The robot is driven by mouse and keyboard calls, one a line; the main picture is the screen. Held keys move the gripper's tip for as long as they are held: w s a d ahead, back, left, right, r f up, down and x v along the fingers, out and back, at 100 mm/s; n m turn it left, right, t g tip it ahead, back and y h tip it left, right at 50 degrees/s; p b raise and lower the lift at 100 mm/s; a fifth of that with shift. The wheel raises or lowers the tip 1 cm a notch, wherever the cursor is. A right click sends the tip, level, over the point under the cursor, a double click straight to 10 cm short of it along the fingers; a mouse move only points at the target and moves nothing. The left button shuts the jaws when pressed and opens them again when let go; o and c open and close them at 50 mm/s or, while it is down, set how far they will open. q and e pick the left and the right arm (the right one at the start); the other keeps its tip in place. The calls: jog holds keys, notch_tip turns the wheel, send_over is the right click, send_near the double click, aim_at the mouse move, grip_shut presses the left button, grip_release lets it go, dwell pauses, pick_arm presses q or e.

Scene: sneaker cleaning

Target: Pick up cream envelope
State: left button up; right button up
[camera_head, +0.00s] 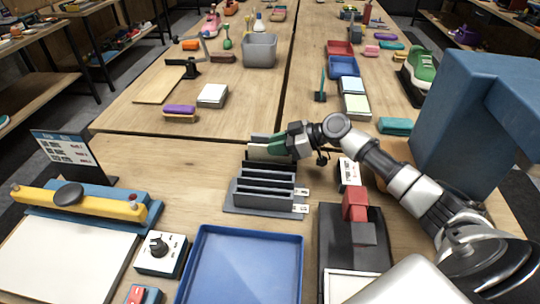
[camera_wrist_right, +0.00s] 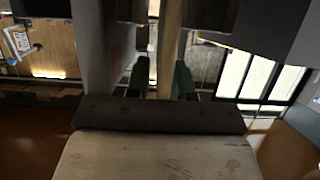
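My right gripper (camera_head: 268,144) is low over the far end of the dark slotted rack (camera_head: 265,190). Its two green fingertips show apart in the wrist view (camera_wrist_right: 166,80). A thin cream strip (camera_wrist_right: 168,45), which looks like the cream envelope edge-on, stands between them, with a small gap on its left side. In the head view a pale cream edge (camera_head: 268,154) shows just under the fingers, at the rack's rear. Most of the envelope is hidden by the gripper and rack. My left gripper is out of view.
A blue tray (camera_head: 240,264) lies in front of the rack. A yellow-armed press (camera_head: 85,203) stands at left. A large blue box (camera_head: 475,125) stands at right.

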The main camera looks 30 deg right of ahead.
grip_shut()
jog(key=shift+r, duration=0.15)
